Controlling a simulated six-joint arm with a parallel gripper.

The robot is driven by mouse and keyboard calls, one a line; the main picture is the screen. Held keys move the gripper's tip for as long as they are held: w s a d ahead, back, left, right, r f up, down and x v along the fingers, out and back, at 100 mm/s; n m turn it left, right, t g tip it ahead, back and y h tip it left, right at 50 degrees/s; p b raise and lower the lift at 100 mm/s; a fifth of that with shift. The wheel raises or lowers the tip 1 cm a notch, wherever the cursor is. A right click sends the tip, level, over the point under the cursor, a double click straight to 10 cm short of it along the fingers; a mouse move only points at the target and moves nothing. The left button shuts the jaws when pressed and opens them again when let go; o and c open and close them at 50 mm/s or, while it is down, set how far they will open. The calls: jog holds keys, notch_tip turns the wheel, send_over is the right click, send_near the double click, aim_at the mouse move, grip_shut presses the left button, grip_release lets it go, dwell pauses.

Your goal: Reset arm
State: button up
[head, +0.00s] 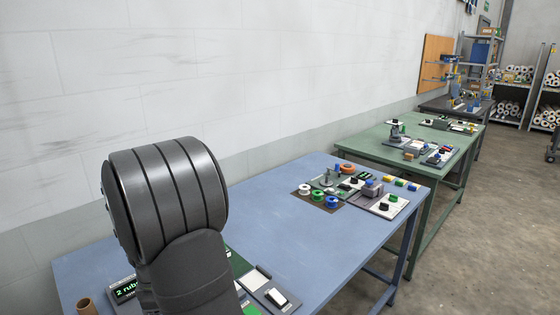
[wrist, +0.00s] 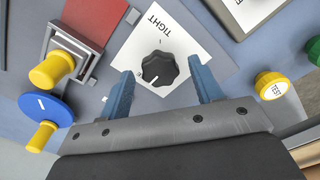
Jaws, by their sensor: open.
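In the wrist view my gripper (wrist: 161,72) is open, with its two blue fingers apart. A black round knob (wrist: 158,69) with a white pointer mark shows between the fingers. I cannot tell how far above the knob the fingertips are, and nothing is visibly held. The knob sits on a white plate (wrist: 188,42) marked "TIGHT". In the head view my dark arm fills the lower left and my gripper is hidden.
In the wrist view, a yellow knob (wrist: 52,69) and a blue wheel (wrist: 42,112) with a yellow handle are left; a yellow TEST button (wrist: 271,86) is right. The blue table (head: 265,215) holds several small devices at its far end. A green table (head: 365,147) stands beyond.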

jog(key=n, duration=0.6)
jog(key=shift+r+n, duration=0.2)
jog(key=shift+n, duration=0.5)
notch_tip(320, 180, up, 17)
jog(key=shift+f, duration=2.35)
